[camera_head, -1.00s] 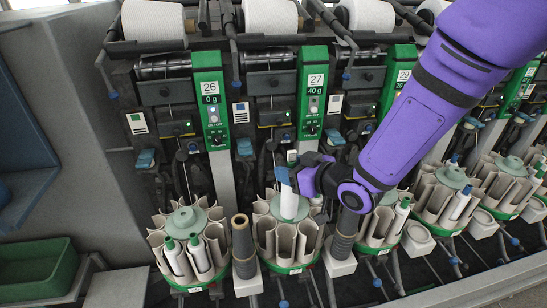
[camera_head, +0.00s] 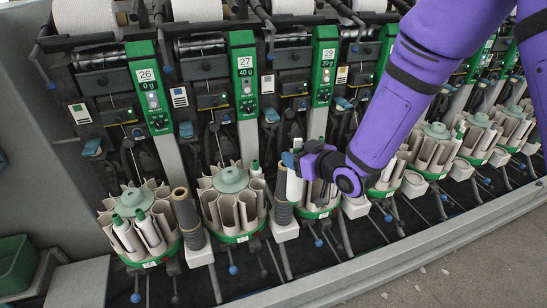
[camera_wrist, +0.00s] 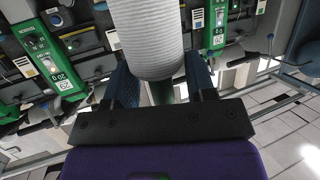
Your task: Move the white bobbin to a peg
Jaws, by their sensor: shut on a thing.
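The white bobbin (camera_head: 294,187) is held upright in my gripper (camera_head: 292,163), its blue fingertips near the bobbin's top. In the wrist view the bobbin (camera_wrist: 152,38) fills the gap between the two fingers (camera_wrist: 161,82), with a green end showing below it. In the head view it hangs just right of a dark grey conical peg (camera_head: 281,208) and in front of the third magazine. Whether it touches anything there cannot be told. Another dark peg (camera_head: 186,212) stands between the two left magazines. My gripper and forearm hide part of the third magazine.
Round magazines with beige pockets line the machine; the left one (camera_head: 137,203) holds white bobbins with green tips. Green panels (camera_head: 147,85) and yarn packages (camera_head: 88,16) stand behind. A long grey rail (camera_head: 330,285) runs along the front. A green bin (camera_head: 15,262) is at left.

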